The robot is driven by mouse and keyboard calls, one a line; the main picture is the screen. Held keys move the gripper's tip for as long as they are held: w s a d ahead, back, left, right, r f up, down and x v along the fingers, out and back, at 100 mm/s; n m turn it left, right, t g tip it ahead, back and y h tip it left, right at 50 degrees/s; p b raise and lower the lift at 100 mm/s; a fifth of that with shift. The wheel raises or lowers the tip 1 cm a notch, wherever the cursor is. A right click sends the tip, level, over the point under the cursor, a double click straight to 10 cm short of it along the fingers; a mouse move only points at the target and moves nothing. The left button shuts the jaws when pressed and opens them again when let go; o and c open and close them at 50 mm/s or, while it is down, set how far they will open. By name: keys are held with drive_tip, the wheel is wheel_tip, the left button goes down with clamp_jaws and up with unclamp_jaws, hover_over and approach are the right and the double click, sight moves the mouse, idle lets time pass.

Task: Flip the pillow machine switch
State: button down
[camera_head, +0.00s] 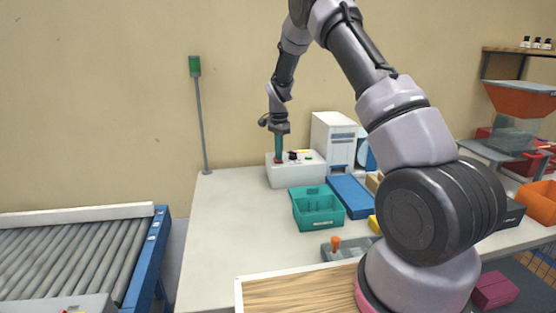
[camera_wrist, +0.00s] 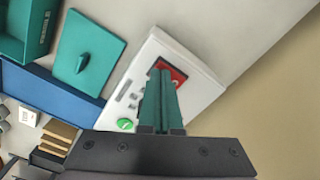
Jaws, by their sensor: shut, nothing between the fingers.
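A white control box (camera_head: 298,175) stands at the back of the table. Its top carries a red plate, a black part (camera_head: 293,155) and a green button (camera_head: 309,158). In the wrist view the white box (camera_wrist: 205,97) shows at a slant, with the red plate (camera_wrist: 180,76) partly covered by my fingers and the green button (camera_wrist: 125,125) to their left. My gripper (camera_head: 279,161) points down at the red plate, its green fingers shut and empty; it also shows in the wrist view (camera_wrist: 160,74). I cannot tell whether the tips touch the plate, and the fingers may hide a switch there.
A tall white machine (camera_head: 333,140) stands right of the box. A teal bin (camera_head: 318,221) and a blue panel (camera_head: 349,197) lie in front. A roller conveyor (camera_head: 70,255) and a pole with a green lamp (camera_head: 195,66) are at left. The table's left part is clear.

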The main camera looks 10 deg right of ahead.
drive_tip(key=shift+r, duration=3.35)
drive_tip(key=s+d+r+n+t+y, duration=0.1)
drive_tip(key=s+d+r+n+t, duration=0.1)
drive_tip(key=s+r, duration=0.75)
drive_tip(key=s+d+r+n+t+y, duration=0.1)
drive_tip(key=s+d+r+n, duration=0.1)
drive_tip(key=s+r, duration=0.75)
drive_tip(key=s+d+r+n+t, duration=0.1)
drive_tip(key=s+r+n+t, duration=0.1)
drive_tip(key=s, duration=0.7)
drive_tip(key=s+r+n+t, duration=0.1)
drive_tip(key=s+r+t, duration=0.1)
drive_tip(key=s, duration=0.8)
drive_tip(key=shift+d+r+n, duration=0.4)
drive_tip(key=shift+r, duration=0.3)
